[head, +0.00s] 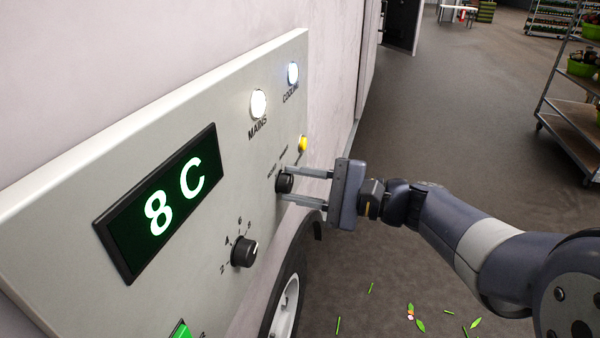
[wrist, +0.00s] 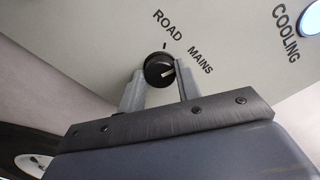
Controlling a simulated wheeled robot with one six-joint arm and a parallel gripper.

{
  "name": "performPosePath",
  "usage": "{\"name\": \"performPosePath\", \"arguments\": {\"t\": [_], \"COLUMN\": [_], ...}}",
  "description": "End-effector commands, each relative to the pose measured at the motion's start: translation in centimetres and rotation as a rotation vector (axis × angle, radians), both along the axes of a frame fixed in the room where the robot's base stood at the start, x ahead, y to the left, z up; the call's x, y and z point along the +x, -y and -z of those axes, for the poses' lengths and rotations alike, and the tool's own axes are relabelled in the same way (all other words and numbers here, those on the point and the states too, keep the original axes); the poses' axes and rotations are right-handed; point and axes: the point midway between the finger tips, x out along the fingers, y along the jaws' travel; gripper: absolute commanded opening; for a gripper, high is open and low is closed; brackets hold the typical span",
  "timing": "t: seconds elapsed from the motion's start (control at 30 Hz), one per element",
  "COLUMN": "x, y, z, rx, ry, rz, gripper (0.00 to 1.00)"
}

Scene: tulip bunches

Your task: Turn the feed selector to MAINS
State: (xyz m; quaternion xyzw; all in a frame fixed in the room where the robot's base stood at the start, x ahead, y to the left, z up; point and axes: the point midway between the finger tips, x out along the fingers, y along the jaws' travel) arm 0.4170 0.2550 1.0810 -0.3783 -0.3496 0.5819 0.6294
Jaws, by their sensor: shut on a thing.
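The feed selector is a small black knob (head: 285,183) on the grey control panel (head: 150,130). My gripper (head: 281,184) is shut on it, one finger on each side. In the wrist view the knob (wrist: 157,68) sits between the fingertips, with the ROAD label (wrist: 170,24) above it and the MAINS label (wrist: 201,60) to its right. The knob's white pointer line points right, to the MAINS side. A short tick shows above the knob; any MAINS tick is not visible. The lamp over MAINS (head: 258,103) glows white.
The COOLING lamp (head: 292,73) is lit. A yellow button (head: 303,144) sits just above the selector. A numbered dial (head: 244,252), an "8 C" display (head: 160,205) and a green switch (head: 180,331) are to the left. A wheel (head: 288,300) is below. Open floor lies right, with scattered leaves.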

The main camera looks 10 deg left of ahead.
Motion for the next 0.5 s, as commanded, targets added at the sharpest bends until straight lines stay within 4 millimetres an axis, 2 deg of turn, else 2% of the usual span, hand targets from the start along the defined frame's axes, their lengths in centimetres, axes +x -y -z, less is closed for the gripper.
{"name": "performPosePath", "arguments": {"t": [0.2,0.5], "x": [0.00,0.01], "y": [0.00,0.00], "z": [-0.24,-0.05], "rx": [0.012,0.021], "ry": [-0.165,-0.297], "rz": [0.000,0.000], "gripper": [0.09,0.09]}}
